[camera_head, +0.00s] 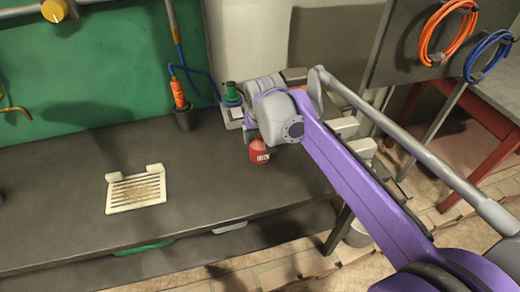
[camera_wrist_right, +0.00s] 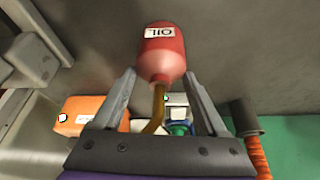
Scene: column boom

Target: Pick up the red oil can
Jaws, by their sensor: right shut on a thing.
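The red oil can (camera_head: 259,152) is at the back right of the dark workbench (camera_head: 90,235), just below my right wrist. In the right wrist view the can (camera_wrist_right: 163,52) has a white OIL label and a brass-coloured spout. My right gripper (camera_wrist_right: 160,78) has one finger on each side of the can and is shut on it. In the head view my wrist and arm cover the fingers and the can's upper part. I cannot tell whether the can's base touches the bench. My left gripper is not in view.
A cream slotted tray (camera_head: 136,190) lies on the bench to the left. An orange-handled tool (camera_head: 179,93) stands in a dark holder, beside a green-topped item (camera_head: 231,94). Orange (camera_head: 449,31) and blue (camera_head: 488,56) coils hang at right. The bench's middle is clear.

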